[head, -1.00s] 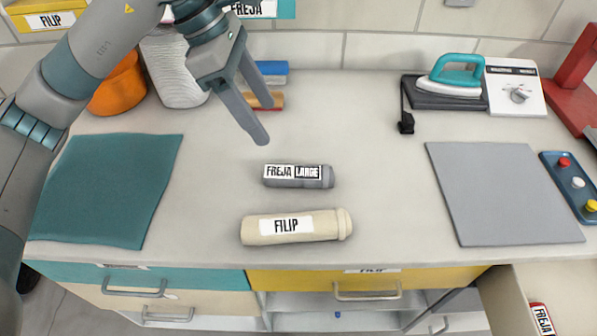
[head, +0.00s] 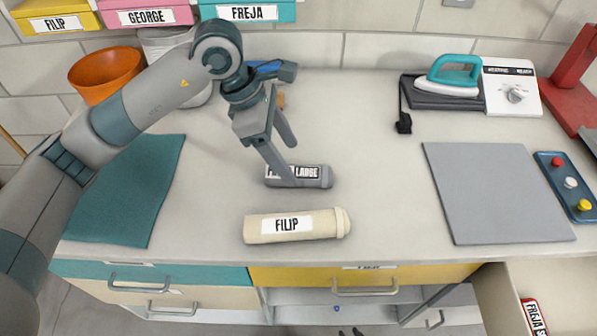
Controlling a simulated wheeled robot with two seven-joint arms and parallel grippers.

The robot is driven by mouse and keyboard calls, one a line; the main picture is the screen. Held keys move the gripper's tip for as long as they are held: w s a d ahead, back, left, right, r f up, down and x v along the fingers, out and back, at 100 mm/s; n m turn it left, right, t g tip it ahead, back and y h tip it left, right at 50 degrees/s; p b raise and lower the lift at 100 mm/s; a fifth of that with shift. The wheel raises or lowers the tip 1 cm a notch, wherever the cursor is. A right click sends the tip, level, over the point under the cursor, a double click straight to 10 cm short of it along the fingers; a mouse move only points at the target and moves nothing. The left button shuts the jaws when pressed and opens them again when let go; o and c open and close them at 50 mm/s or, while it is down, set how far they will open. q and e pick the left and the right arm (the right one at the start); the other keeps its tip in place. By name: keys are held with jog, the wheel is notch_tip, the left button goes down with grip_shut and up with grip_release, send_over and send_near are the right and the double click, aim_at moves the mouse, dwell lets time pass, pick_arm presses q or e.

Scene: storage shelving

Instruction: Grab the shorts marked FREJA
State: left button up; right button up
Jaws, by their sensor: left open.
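A grey rolled item (head: 312,176) labelled FREJA LARGE lies on the counter, its label partly hidden by my finger. My left gripper (head: 291,164) is open and reaches down over its left part; I cannot tell whether it touches. A cream rolled item (head: 332,223) labelled FILIP lies just in front of it. A red item (head: 534,316) labelled FREJA lies in the open drawer at the lower right. My right gripper is not in view.
A teal cloth (head: 130,195) lies left and a grey mat (head: 500,192) right. An iron (head: 456,77), an orange bowl (head: 105,75) and labelled boxes (head: 249,13) stand behind. The counter between roll and mat is clear.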

aim_at(295, 168)
pick_arm(q)
jog(key=shift+f, duration=0.1)
pick_arm(e)
jog(key=shift+r, duration=0.15)
pick_arm(q)
jog(key=shift+d+f+p, duration=0.15)
jog(key=shift+f+p, duration=0.15)
jog(key=shift+p, duration=0.05)
jog(key=shift+d+f, duration=0.15)
jog(key=shift+f, duration=0.2)
jog(key=p+x, duration=0.1)
jog(key=x, duration=0.2)
jog(key=shift+w+f+p, duration=0.15)
jog(key=shift+f+p, duration=0.15)
pick_arm(e)
jog(key=s+d+f+g, duration=0.1)
jog(key=s+d+f, duration=0.1)
jog(key=s, duration=0.3)
jog(key=shift+f+h, duration=0.2)
jog(key=shift+h, duration=0.1)
pick_arm(q)
jog(key=shift+c, duration=0.6)
pick_arm(e)
jog(key=shift+w+r, duration=0.1)
pick_arm(q)
jog(key=c, duration=1.1)
pick_arm(e)
jog(key=shift+a, duration=0.15)
